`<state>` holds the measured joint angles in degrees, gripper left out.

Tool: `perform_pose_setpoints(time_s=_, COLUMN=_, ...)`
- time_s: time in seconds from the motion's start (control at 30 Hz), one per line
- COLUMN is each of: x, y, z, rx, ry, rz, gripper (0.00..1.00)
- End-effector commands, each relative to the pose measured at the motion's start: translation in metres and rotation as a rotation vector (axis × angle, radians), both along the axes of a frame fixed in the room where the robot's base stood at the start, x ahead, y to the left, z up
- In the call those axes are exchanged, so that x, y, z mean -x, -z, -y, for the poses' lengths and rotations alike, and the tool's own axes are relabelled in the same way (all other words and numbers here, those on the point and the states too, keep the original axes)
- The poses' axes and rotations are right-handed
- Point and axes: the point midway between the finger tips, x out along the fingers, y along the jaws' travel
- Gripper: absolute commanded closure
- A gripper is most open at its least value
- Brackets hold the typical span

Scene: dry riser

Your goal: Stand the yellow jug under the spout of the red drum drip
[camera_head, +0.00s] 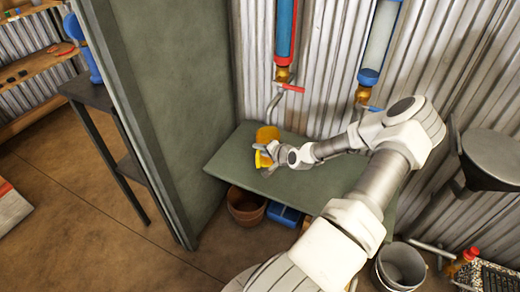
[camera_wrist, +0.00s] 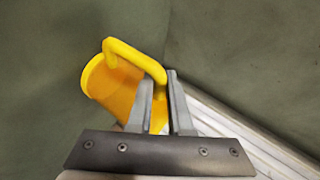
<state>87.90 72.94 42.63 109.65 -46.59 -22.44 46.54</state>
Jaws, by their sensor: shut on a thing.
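The yellow jug (camera_head: 267,134) is over the back of the green shelf (camera_head: 228,158), below the left wall tube; I cannot tell whether its base touches the shelf. My gripper (camera_head: 262,152) is shut on the jug's handle. In the wrist view the jug (camera_wrist: 110,92) lies left of the fingers (camera_wrist: 160,95), with its looped handle running between them. The left tube (camera_head: 285,32) has red trim and blue contents. Its spout (camera_head: 283,76), with a red lever, hangs above and slightly right of the jug. The exact offset in depth is unclear.
A second tube (camera_head: 379,45) with blue trim and a brass spout (camera_head: 363,94) hangs to the right. A green partition (camera_head: 165,90) bounds the shelf's left side. A brown pot (camera_head: 246,206) and blue box (camera_head: 285,214) are underneath. A bucket (camera_head: 399,266) stands at lower right.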

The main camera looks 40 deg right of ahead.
Motion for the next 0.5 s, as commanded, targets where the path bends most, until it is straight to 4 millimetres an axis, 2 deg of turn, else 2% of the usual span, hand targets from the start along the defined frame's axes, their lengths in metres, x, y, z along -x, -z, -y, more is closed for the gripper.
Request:
perform_pose_setpoints(time_s=0.37, x=0.0004, y=0.0037, z=0.0001, rx=-0.001, ry=0.001, rz=-0.001, gripper=1.00)
perform_pose_setpoints(time_s=0.4, x=0.0005, y=0.0039, z=0.0002, rx=-0.001, ry=0.001, rz=-0.002, gripper=0.77)
perform_pose_setpoints(time_s=0.5, x=0.0004, y=0.0038, z=0.0000, rx=-0.001, ry=0.001, rz=-0.002, gripper=0.59)
